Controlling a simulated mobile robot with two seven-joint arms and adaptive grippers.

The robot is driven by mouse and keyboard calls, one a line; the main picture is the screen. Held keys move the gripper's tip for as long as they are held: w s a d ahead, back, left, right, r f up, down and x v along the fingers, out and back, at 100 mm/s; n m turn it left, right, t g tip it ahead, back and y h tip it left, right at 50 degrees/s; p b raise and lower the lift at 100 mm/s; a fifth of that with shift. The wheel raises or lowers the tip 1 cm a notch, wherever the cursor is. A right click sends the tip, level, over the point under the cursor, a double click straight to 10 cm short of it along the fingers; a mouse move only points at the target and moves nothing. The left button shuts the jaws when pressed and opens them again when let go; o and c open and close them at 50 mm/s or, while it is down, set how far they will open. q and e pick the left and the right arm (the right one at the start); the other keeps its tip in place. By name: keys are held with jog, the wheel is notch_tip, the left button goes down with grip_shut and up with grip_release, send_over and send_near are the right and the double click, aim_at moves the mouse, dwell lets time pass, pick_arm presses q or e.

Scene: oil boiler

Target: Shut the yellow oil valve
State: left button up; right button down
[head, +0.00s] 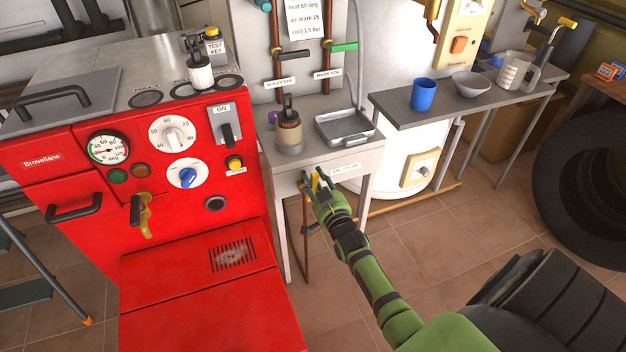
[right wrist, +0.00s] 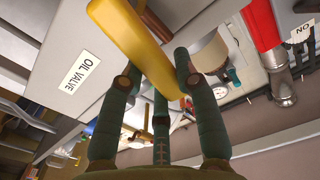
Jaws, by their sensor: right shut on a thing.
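The yellow oil valve handle (right wrist: 130,38) shows large in the right wrist view, running from the upper left down between my fingers. A white label reading "OIL VALVE" (right wrist: 80,72) is on the grey panel to its left. In the head view the label (head: 346,169) is on the front of the small grey table. My right gripper (head: 316,184) is just left of that label and shut on the handle. It also shows in the right wrist view (right wrist: 158,88). The gripper hides most of the handle in the head view. My left gripper is out of view.
The red boiler (head: 75,240) stands on the left, with a yellow handle (head: 145,220) on its front. The grey table (head: 365,158) bears a metal tray (head: 345,125). A shelf (head: 400,110) with a blue cup (head: 423,94) is further right. Tiled floor (head: 460,230) lies open below.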

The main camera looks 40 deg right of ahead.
jog(key=shift+s+d+f+m, duration=0.15)
jog(key=shift+d+m, duration=0.35)
jog(key=shift+m, duration=0.4)
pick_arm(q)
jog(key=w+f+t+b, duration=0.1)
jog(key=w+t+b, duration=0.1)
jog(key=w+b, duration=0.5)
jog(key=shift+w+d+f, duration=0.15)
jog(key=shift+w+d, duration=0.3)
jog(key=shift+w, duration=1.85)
pick_arm(e)
jog(key=d+f+m, duration=0.3)
jog(key=f+m, duration=0.3)
jog(key=m, duration=0.8)
jog(key=shift+s+d+f, duration=0.15)
jog(key=shift+s+d, duration=0.05)
jog(key=shift+s, duration=0.2)
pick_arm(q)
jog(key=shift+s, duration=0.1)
pick_arm(e)
jog(key=c, duration=0.9)
grip_release()
